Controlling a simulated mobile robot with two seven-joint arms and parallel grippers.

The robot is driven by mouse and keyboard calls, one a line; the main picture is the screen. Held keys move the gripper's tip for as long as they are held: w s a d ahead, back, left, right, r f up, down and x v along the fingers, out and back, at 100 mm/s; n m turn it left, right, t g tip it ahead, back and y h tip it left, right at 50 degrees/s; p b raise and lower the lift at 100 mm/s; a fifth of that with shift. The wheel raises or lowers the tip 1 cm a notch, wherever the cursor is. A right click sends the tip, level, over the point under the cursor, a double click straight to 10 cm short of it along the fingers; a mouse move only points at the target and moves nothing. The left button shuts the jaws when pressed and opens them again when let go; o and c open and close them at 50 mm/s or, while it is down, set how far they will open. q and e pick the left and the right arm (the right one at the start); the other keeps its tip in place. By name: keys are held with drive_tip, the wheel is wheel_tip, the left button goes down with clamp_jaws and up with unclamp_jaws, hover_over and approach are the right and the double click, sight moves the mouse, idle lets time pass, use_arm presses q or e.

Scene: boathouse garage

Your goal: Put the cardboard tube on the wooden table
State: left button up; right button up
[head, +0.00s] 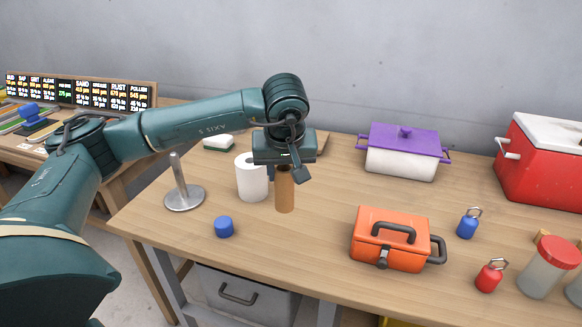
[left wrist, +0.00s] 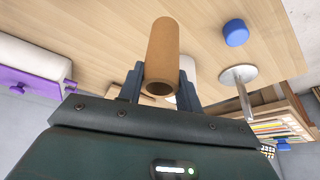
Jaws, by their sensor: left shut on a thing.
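The brown cardboard tube (head: 285,192) is upright in the head view, below my left gripper (head: 287,172). My left gripper is shut on the upper part of the tube. In the left wrist view the tube (left wrist: 163,48) stands between the two fingers, its open end facing the camera. The wooden table (head: 325,255) lies beneath the tube; I cannot tell whether the tube's lower end touches it. My right gripper is not in view.
A white paper roll (head: 251,178) stands just left of the tube, with a metal holder (head: 184,195) and a blue cap (head: 224,227) further left. An orange toolbox (head: 388,245) is to the right, and a purple-lidded pot (head: 403,155) behind. Bare tabletop lies in front of the tube.

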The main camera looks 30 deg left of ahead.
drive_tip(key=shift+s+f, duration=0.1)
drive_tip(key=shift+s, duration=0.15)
drive_tip(key=b, duration=0.2)
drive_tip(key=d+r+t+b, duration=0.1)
drive_tip(key=b, duration=0.1)
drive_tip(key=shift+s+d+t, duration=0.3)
idle(0.3)
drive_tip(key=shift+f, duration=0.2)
